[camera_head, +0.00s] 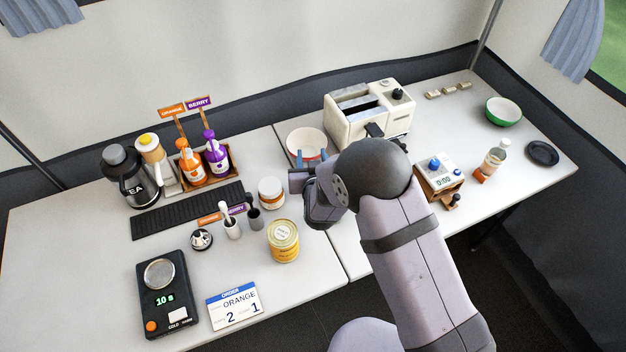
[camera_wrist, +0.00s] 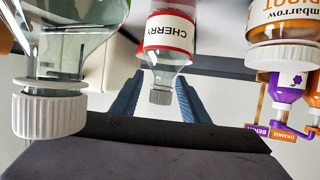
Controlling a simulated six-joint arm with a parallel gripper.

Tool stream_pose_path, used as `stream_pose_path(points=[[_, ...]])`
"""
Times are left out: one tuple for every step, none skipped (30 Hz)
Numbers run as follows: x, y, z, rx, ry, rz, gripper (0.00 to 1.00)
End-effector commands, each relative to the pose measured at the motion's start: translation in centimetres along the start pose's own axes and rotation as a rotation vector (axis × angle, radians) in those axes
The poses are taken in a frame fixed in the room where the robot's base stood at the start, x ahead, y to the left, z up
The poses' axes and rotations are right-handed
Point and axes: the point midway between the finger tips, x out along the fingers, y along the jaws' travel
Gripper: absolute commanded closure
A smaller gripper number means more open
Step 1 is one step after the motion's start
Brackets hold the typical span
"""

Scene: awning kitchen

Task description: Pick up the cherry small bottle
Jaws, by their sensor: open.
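The cherry small bottle (camera_wrist: 168,38) shows in the wrist view, which is upside down. It has a red-edged white label reading CHERRY, a clear neck and a pale cap. My gripper (camera_wrist: 158,82) is open, with one blue finger on each side of the bottle's neck in that picture. I cannot tell how far beyond the fingertips the bottle is. In the head view my gripper (camera_head: 310,158) is in front of the white bowl, and I cannot make out the cherry bottle, probably hidden by my arm.
In the wrist view a clear bottle (camera_wrist: 62,55) is close at left and an apricot jar (camera_wrist: 285,22) at right. The head view shows a white-lidded jar (camera_head: 270,193) left of my gripper, a red-rimmed bowl (camera_head: 306,136) behind it and a toaster (camera_head: 380,125) to the right.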

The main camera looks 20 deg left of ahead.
Motion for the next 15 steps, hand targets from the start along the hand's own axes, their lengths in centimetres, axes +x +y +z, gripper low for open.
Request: stream_pose_path(points=[[0.05,0.01,-0.01,0.0,0.0,0.0,0.59],[0.05,0.01,-0.01,0.0,0.0,0.0,0.59],[0.04,0.01,-0.01,0.0,0.0,0.0,0.59],[0.04,0.01,-0.01,0.0,0.001,0.0,0.59],[0.03,0.01,-0.01,0.0,0.001,0.0,0.59],[0.03,0.01,-0.02,0.0,0.001,0.0,0.64],[0.03,0.01,-0.02,0.0,0.001,0.0,0.71],[0.02,0.01,-0.02,0.0,0.001,0.0,0.78],[0.02,0.01,-0.03,0.0,0.001,0.0,0.87],[0.02,0.01,-0.03,0.0,0.001,0.0,0.95],[0.02,0.01,-0.03,0.0,0.001,0.0,1.0],[0.01,0.01,-0.03,0.0,0.001,0.0,1.0],[0.01,0.01,-0.03,0.0,0.001,0.0,1.0],[0.01,0.01,-0.03,0.0,0.001,0.0,1.0],[0.01,0.01,-0.04,0.0,0.001,0.0,1.0]])
